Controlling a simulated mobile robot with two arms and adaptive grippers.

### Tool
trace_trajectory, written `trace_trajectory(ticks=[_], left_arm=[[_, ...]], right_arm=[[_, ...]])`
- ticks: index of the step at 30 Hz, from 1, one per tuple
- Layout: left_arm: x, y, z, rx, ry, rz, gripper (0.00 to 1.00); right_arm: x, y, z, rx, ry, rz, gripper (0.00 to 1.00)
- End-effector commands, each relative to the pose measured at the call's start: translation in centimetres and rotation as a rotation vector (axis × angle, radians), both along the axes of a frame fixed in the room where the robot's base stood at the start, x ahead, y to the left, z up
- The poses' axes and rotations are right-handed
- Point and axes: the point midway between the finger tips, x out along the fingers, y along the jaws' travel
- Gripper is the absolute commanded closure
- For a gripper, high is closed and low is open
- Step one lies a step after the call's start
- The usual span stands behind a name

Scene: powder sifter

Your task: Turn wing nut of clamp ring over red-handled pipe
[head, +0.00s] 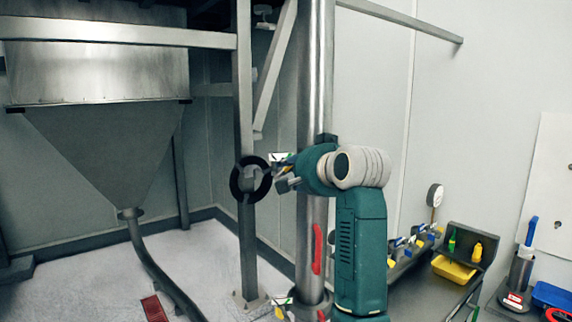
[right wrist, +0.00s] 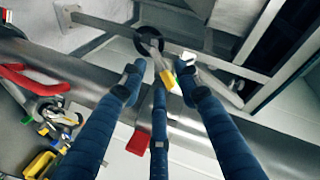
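A shiny vertical steel pipe (head: 316,80) has a red handle (head: 317,250) on its lower part; the handle also shows in the right wrist view (right wrist: 25,82). Above the handle, a small clamp part with a white and green tag (head: 281,157) sits at the pipe's left side. My right gripper (head: 288,178) is raised beside it and partly hides it. In the right wrist view its blue fingers (right wrist: 162,75) are spread, with a yellow and white part (right wrist: 167,77) near the tips. I cannot tell whether they touch it. The wing nut is not clear. My left gripper is not in view.
A black ring handwheel (head: 238,181) is just left of the gripper, by a grey post (head: 243,90). A steel hopper (head: 105,150) stands at left. A bench at right holds a yellow bin (head: 453,270) and a blue bin (head: 551,295). A second tagged clamp (head: 284,300) is at the pipe's base.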

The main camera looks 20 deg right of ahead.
Motion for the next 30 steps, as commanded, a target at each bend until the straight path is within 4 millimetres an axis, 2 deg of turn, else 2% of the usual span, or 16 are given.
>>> trace_trajectory(ticks=[1,7,17,18,23,30], left_arm=[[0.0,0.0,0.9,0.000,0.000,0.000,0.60],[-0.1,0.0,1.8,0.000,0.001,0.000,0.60],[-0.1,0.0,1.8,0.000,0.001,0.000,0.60],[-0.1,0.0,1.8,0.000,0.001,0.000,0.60],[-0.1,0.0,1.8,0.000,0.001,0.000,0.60],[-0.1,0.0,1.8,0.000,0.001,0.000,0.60]], right_arm=[[0.8,0.1,0.0,0.000,0.005,0.001,0.68],[2.9,0.4,-0.7,-0.001,0.002,0.001,0.68],[3.4,0.4,-1.0,-0.001,0.000,0.000,0.68],[3.4,0.4,-1.0,-0.001,0.000,0.000,0.70],[3.4,0.4,-1.0,-0.001,-0.001,0.001,1.00],[3.4,0.4,-1.0,-0.002,-0.001,0.001,1.00]])
